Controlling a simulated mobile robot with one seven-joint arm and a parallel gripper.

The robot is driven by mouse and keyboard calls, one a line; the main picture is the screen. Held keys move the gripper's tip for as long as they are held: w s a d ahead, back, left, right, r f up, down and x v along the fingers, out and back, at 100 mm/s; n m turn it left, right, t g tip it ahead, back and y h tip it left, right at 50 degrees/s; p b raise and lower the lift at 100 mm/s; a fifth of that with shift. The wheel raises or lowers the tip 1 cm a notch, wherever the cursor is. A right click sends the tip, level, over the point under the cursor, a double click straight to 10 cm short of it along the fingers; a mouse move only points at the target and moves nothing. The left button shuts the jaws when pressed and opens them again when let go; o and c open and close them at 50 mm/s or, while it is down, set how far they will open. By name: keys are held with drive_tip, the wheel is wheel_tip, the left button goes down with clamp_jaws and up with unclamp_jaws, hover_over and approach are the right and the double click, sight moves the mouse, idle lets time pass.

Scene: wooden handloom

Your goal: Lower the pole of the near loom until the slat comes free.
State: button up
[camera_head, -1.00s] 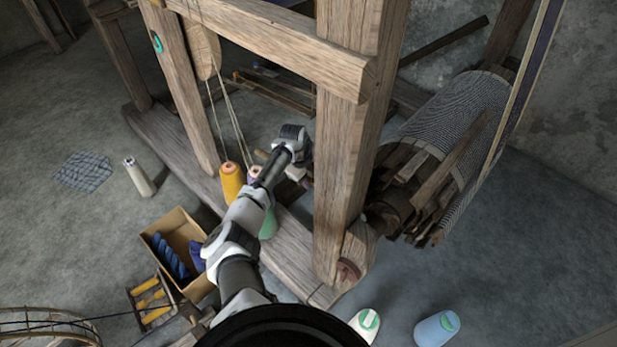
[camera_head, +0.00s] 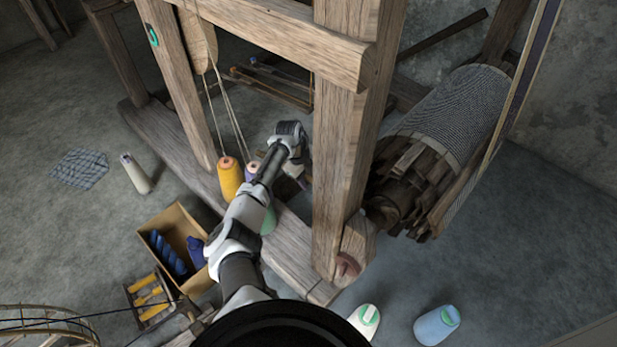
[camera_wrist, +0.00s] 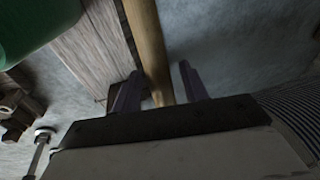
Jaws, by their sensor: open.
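My gripper (camera_wrist: 160,68) is open in the wrist view, with its two dark fingers apart. A round wooden pole (camera_wrist: 148,45) runs between them, closer to the left finger; I cannot tell whether it touches. In the head view my gripper (camera_head: 297,173) is low behind the near loom's thick front post (camera_head: 340,150), and the pole cannot be made out. A long slat (camera_head: 453,203) lies at an angle along the lower right side of the striped warp roll (camera_head: 455,115). I cannot tell whether it still touches the roll.
Yarn cones, including a yellow one (camera_head: 229,178), stand close to my arm on the loom's base beam (camera_head: 290,250). A cardboard box (camera_head: 180,225) and a bobbin rack (camera_head: 150,300) are at left. The floor at right is clear.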

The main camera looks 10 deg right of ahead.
drive_tip(key=p+v, duration=0.2)
drive_tip(key=v, duration=1.1)
drive_tip(key=shift+r+p, duration=0.3)
drive_tip(key=shift+r, duration=0.05)
drive_tip(key=shift+s, duration=0.1)
